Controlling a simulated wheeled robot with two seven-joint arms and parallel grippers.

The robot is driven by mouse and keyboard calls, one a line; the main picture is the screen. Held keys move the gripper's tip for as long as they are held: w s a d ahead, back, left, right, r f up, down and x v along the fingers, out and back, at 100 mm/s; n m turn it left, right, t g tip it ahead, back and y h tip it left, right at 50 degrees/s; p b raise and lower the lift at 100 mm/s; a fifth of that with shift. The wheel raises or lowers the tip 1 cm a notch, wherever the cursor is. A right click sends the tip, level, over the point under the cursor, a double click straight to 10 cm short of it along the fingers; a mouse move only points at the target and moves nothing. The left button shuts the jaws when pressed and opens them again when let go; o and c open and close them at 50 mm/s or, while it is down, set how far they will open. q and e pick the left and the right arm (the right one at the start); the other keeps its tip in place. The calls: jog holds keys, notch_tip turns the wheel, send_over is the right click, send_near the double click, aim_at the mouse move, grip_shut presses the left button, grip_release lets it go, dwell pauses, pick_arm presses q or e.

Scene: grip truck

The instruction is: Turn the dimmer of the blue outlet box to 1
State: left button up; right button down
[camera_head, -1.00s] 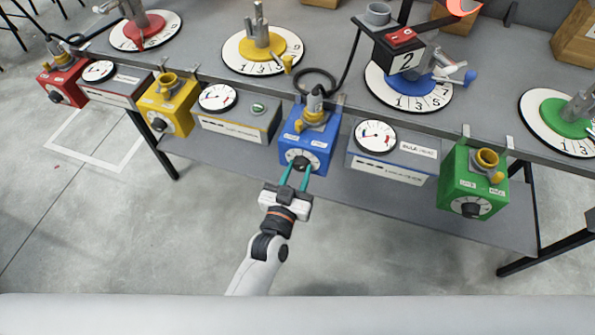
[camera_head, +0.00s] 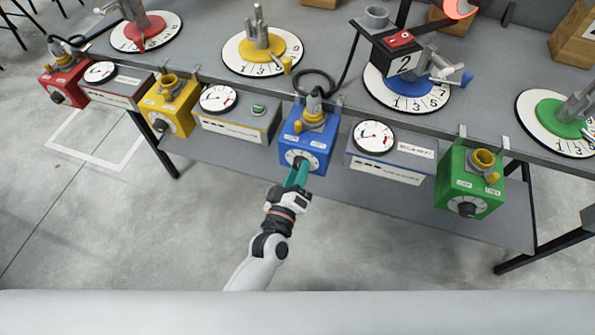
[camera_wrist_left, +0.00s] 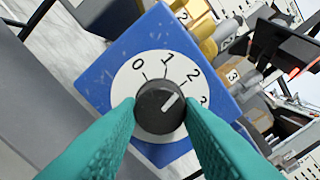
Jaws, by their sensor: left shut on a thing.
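The blue outlet box (camera_head: 308,143) hangs on the table's front edge, in the middle of the head view. Its white dial with 0, 1, 2 and 3 fills the middle of the left wrist view, on the blue face (camera_wrist_left: 120,57). My left gripper (camera_head: 298,168) is shut on the black dimmer knob (camera_wrist_left: 160,108), its teal fingers on opposite sides of it. The fingers hide the lower part of the dial. My right gripper is in no view.
Red (camera_head: 64,83), yellow (camera_head: 170,108) and green (camera_head: 470,182) outlet boxes hang along the same edge. Gauge boxes stand between them, one (camera_head: 392,155) just right of the blue box. The floor in front is clear.

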pick_arm(q)
jog(key=n, duration=0.5)
jog(key=shift+n+b, duration=0.3)
jog(key=shift+n, duration=0.1)
dwell(0.3)
jog(key=o, duration=1)
jog(key=b+v, duration=0.1)
jog(key=v, duration=1.1)
